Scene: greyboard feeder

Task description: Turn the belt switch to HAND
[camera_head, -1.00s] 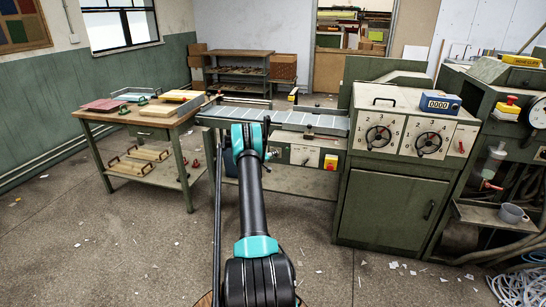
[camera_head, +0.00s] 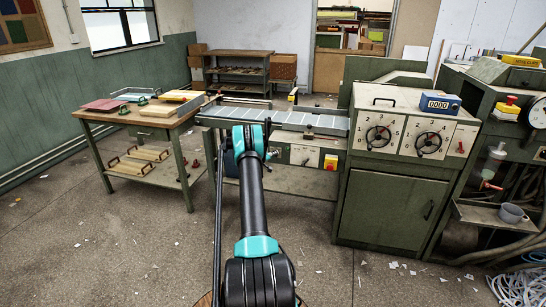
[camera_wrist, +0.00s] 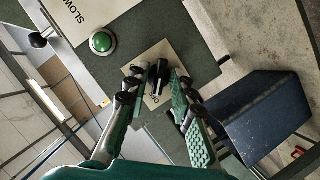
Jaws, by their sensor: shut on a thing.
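The belt switch is a black knob (camera_wrist: 158,76) on a cream label plate (camera_wrist: 133,72) in the wrist view. Part of the plate's lettering shows, but I cannot read its position words or tell which one the knob points to. My gripper (camera_wrist: 158,84) has its two green-padded fingers on either side of the knob and is shut on it. In the head view my gripper (camera_head: 268,142) is at the front of the belt frame, by the panel (camera_head: 303,155); the knob is hidden or too small there.
A green push button (camera_wrist: 102,42) sits beside the switch, near a SLOW label. A dark blue bin (camera_wrist: 262,108) stands below. A yellow and red switch (camera_head: 330,162) is right of my gripper. A wooden table (camera_head: 140,116) stands left; the floor in front is open.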

